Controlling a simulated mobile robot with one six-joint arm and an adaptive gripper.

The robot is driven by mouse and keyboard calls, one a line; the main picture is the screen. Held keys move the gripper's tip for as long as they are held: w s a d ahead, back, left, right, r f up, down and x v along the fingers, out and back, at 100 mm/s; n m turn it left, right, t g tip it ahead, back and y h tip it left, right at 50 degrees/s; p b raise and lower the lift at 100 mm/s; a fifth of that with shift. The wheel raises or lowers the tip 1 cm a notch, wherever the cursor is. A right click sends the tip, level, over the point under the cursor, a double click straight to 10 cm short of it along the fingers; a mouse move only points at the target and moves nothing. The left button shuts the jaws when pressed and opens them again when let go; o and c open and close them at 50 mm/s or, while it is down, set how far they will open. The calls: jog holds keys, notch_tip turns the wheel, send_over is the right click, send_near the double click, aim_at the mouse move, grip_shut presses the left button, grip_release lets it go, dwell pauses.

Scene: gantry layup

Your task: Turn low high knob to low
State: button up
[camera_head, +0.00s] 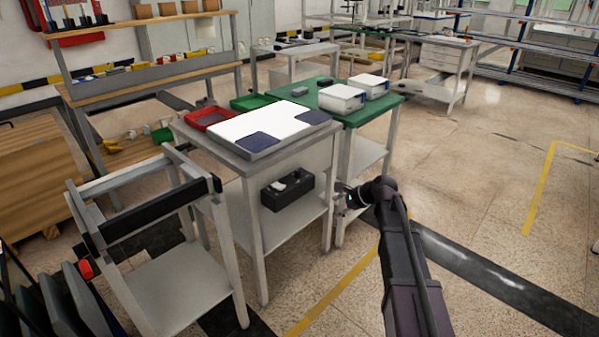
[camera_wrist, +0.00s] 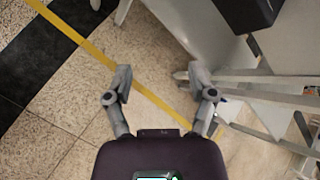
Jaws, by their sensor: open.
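No low high knob can be made out clearly in either view. A black box (camera_head: 288,190) with a small light-coloured part on its top sits at the grey table's front, below the tabletop. I cannot tell whether it carries the knob. A black box edge also shows at the top right of the wrist view (camera_wrist: 247,12). My gripper (camera_wrist: 160,80) is open and empty, with its fingers spread over the floor and a yellow line. In the head view my gripper (camera_head: 346,194) is just right of the black box, partly hidden by my wrist.
The grey table (camera_head: 217,150) holds a white board (camera_head: 265,122), a dark blue pad (camera_head: 259,142) and a red tray (camera_head: 207,118). A green table (camera_head: 370,112) with white bins (camera_head: 341,98) adjoins it. A metal cart (camera_head: 178,292) stands left. Floor at right is clear.

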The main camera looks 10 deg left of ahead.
aim_at(298, 171)
jog(key=w+a+r+m+t+y+p, duration=0.1)
jog(key=w+a+r+m+t+y, duration=0.1)
jog(key=w+r+m, duration=0.5)
jog(key=w+a+m+y, duration=0.1)
jog(key=w, duration=0.2)
jog(key=shift+w+a+t, duration=0.15)
jog(key=shift+w+t, duration=0.15)
jog(key=b+x, duration=0.5)
jog(key=x, duration=0.8)
jog(key=shift+w+a, duration=0.15)
jog(key=shift+a, duration=0.25)
grip_shut()
